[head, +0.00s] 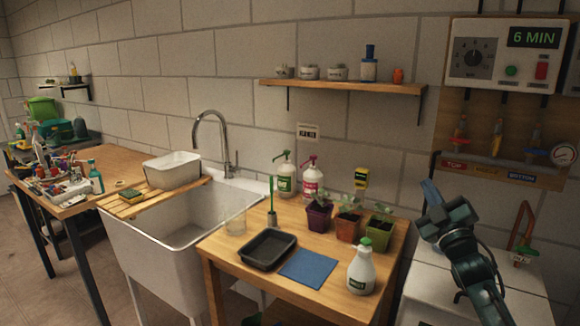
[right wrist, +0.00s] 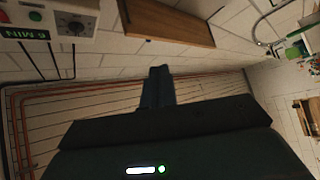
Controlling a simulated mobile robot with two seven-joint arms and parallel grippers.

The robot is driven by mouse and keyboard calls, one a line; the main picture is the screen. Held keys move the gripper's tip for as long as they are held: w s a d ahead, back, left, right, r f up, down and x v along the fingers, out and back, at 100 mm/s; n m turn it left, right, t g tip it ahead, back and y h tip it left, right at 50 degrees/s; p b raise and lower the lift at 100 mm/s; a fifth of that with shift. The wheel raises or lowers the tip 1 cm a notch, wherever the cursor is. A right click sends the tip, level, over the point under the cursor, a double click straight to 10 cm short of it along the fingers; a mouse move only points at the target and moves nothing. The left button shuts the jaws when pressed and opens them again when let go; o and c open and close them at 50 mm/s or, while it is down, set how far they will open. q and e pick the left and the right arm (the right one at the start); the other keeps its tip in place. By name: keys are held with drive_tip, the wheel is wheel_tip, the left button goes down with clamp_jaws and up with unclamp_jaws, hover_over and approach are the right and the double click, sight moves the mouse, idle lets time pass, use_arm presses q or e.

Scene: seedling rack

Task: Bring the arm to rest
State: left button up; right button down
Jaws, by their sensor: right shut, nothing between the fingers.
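My right arm comes in from the lower right of the head view. My right gripper (head: 430,192) is raised above the white surface at the right, pointing up and away toward the wall. It stands apart from the pots and bottles. In the right wrist view the two fingers (right wrist: 158,72) lie together, shut with nothing between them. My left gripper is not in view.
Left of the gripper, a wooden bench (head: 330,298) holds seedling pots (head: 348,228), spray bottles (head: 313,180), a white bottle (head: 361,270) and a black tray (head: 267,251). A timer box (head: 505,55) and a tool rail (head: 495,172) are on the wall. A sink (head: 180,235) stands further left.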

drive_tip(key=w+d+f+m+g+h, duration=0.1)
drive_tip(key=d+f+m+g+h, duration=0.15)
drive_tip(key=f+m, duration=0.3)
drive_tip(key=w+d+f+m+g+h, duration=0.1)
drive_tip(key=d+f+m+g+h, duration=0.1)
drive_tip(key=f+m+g, duration=0.3)
drive_tip(key=s+a+f+n+g+y, duration=0.1)
drive_tip(key=s+a+f, duration=0.4)
drive_tip(key=s+f, duration=0.3)
drive_tip(key=s+a+f+n+y, duration=0.2)
drive_tip(key=s+a+f, duration=0.3)
drive_tip(key=f, duration=0.4)
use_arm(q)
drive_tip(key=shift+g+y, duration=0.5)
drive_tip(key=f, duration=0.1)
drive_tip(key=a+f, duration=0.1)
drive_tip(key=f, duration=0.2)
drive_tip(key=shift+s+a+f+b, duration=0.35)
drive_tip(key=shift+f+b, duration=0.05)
use_arm(e)
drive_tip(key=s+a+f+g+y, duration=0.1)
drive_tip(key=s+a+f, duration=0.3)
drive_tip(key=s, duration=0.9)
drive_tip(key=s+a+f+m+g+y, duration=0.1)
drive_tip(key=s+a+f+g, duration=0.2)
drive_tip(key=s, duration=1)
drive_tip(key=a+f, duration=0.2)
drive_tip(key=a, duration=0.2)
drive_tip(key=shift+s, duration=0.35)
drive_tip(key=shift+a, duration=0.1)
